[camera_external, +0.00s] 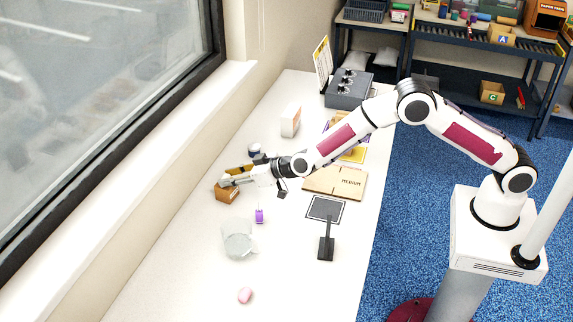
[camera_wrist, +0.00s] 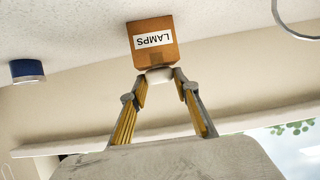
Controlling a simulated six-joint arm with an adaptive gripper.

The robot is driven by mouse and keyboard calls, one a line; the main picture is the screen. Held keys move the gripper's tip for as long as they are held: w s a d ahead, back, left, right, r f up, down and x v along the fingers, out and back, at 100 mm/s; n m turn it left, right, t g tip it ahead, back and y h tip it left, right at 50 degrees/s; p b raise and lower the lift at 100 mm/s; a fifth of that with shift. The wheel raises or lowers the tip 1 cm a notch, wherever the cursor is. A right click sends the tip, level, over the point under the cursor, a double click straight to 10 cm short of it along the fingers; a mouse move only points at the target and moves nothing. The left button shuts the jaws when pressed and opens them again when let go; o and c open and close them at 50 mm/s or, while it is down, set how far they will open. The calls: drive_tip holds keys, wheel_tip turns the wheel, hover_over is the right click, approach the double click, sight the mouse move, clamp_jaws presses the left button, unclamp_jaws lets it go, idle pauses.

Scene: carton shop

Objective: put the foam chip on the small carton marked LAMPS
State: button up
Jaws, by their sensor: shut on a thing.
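In the external view the carton (camera_external: 228,196) stands on the white table near the window-side wall, partly covered by my gripper (camera_external: 223,182). In the wrist view my gripper (camera_wrist: 160,77) is shut on the pale foam chip (camera_wrist: 158,75), held between the fingertips close to the carton. I cannot tell whether the chip touches the carton. In the external view the chip is not clearly visible.
A blue tin (camera_wrist: 27,70) is beside the carton. A purple item (camera_external: 259,216), a clear glass container (camera_external: 238,242) and a pink lump (camera_external: 245,295) lie nearer the front. A flat MEDIUM carton (camera_external: 345,183) and a black stand (camera_external: 326,248) are to the right.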

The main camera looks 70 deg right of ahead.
drive_tip(key=shift+f, duration=0.1)
drive_tip(key=o, duration=0.6)
drive_tip(key=shift+o, duration=0.2)
drive_tip(key=shift+s+r, duration=0.45)
drive_tip(key=shift+s, duration=0.1)
drive_tip(key=v, duration=1)
drive_tip(key=shift+s, duration=0.3)
drive_tip(key=shift+r, duration=0.15)
